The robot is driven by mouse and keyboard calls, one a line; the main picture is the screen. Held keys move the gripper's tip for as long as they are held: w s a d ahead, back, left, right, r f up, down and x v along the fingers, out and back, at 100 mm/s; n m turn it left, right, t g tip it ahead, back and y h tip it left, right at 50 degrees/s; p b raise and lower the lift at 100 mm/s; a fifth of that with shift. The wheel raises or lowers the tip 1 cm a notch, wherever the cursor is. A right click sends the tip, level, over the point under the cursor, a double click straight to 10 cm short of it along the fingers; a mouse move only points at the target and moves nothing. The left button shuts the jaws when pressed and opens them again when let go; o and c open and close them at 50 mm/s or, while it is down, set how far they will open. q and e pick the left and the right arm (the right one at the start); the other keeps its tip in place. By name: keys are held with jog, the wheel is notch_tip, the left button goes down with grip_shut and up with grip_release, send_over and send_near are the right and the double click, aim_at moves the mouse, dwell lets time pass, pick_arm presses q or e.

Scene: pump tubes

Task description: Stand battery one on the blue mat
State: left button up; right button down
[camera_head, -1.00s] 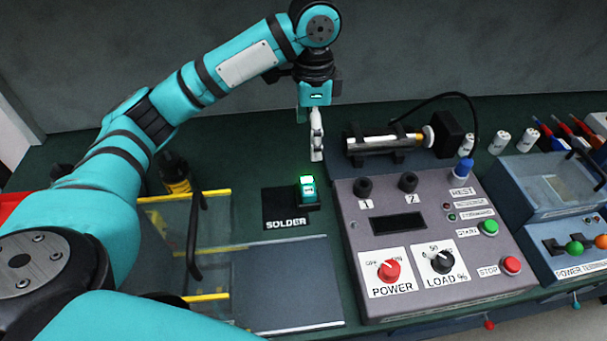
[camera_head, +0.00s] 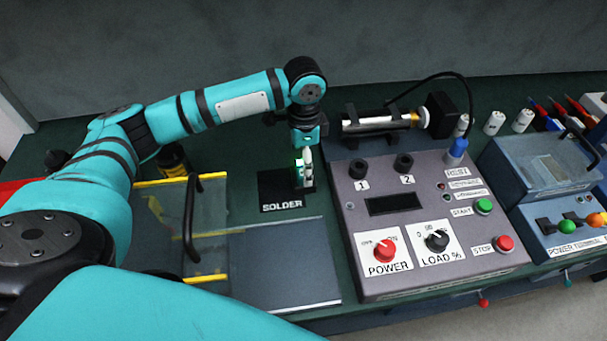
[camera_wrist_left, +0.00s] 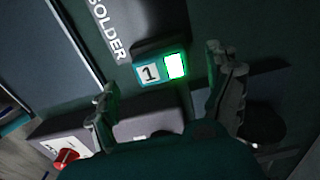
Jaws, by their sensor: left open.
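Battery one (camera_wrist_left: 150,73) is a small teal block with a white "1" label and a glowing green panel. It is at the black SOLDER pad (camera_head: 274,192); in the head view my gripper mostly hides it. My left gripper (camera_head: 306,178) points down right at the battery. In the left wrist view its two fingers (camera_wrist_left: 160,95) are spread apart, with the battery showing between and just beyond them; I cannot tell whether they touch it. The flat blue-grey mat (camera_head: 285,262) lies in front of the SOLDER pad and looks empty. My right gripper is out of view.
A grey control box (camera_head: 425,225) with knobs and buttons stands close to the right. Behind it is a cylinder on a black holder (camera_head: 375,122). A clear, yellow-edged cover with a black handle (camera_head: 190,215) is left of the mat. Several white cylinders stand further right.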

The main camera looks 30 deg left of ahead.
pick_arm(q)
jog(key=shift+a+f, duration=0.15)
jog(key=shift+f, duration=1.45)
jog(key=shift+c, duration=0.3)
